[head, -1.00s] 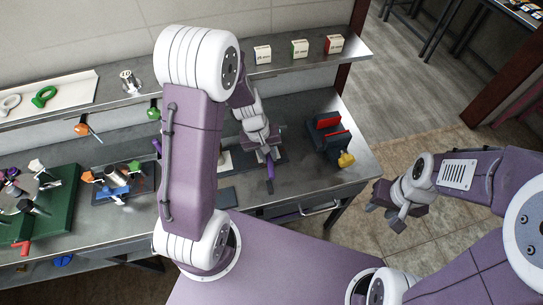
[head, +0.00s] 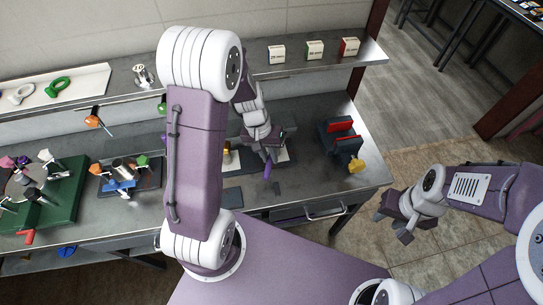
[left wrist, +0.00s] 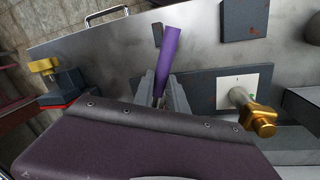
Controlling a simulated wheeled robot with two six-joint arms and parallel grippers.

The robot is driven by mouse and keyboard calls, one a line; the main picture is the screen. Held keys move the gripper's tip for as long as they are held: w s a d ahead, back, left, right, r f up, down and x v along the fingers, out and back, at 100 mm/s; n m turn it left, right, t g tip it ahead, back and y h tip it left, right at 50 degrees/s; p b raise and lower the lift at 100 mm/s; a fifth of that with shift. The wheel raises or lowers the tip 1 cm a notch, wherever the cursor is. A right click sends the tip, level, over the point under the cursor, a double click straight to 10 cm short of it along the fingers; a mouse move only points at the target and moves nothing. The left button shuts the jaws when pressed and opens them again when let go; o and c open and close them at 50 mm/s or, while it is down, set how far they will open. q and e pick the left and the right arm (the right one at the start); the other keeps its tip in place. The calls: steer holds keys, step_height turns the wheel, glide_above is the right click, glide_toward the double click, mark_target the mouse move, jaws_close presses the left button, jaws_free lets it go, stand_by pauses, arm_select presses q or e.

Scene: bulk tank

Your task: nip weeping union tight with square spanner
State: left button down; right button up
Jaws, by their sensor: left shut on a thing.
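My left gripper (head: 266,150) is over the bench, shut on a tool with a purple handle (head: 267,170). In the left wrist view the handle (left wrist: 170,55) sticks out beyond the fingers (left wrist: 166,97); the tool's working end is hidden, so I cannot confirm its square shape. A brass fitting on a pale stub (left wrist: 260,118) stands out from a white plate (left wrist: 224,88), beside my left gripper and apart from it. The brass fitting is mostly hidden by my arm in the head view. No drip shows. My right gripper (head: 394,219) is open and empty, off the bench's right end.
A dark vice-like block with red faces (head: 340,138) and a yellow knob (head: 357,165) stands right on the bench. A rack with coloured handles (head: 124,175) and a green stand (head: 50,205) are left. The shelf (head: 315,62) above holds small boxes.

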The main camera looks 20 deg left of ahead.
arm_select(q)
steer(key=shift+d+n, duration=0.2)
steer(key=shift+n, duration=0.1)
steer(key=shift+r+p, duration=3.3)
steer(key=shift+r, duration=0.25)
steer(key=shift+f, duration=0.1)
